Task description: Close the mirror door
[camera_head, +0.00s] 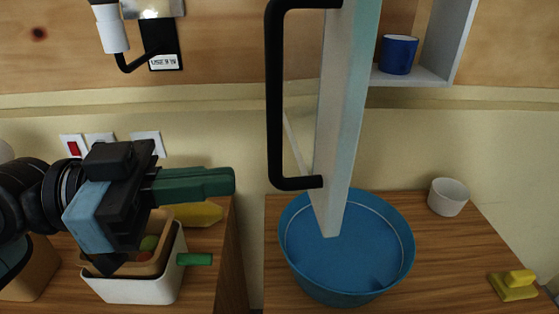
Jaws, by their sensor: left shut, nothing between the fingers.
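The mirror door (345,120) stands open, swung out from the wall cabinet and seen nearly edge-on. Its black bar handle (275,100) is on the left side of the door. The cabinet's pale shelf (412,78) shows behind it at the upper right, with a dark blue cup (398,54) on it. My left gripper (232,181) is shut and empty, with its green fingers pointing right toward the lower end of the handle, apart from it. My right gripper is not in view.
A blue basin (300,255) is below the door on the wooden counter (440,260). A white cup (448,197) and a yellow object (513,285) lie to the right. A white container (130,290) with fruit-like items is below my left gripper.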

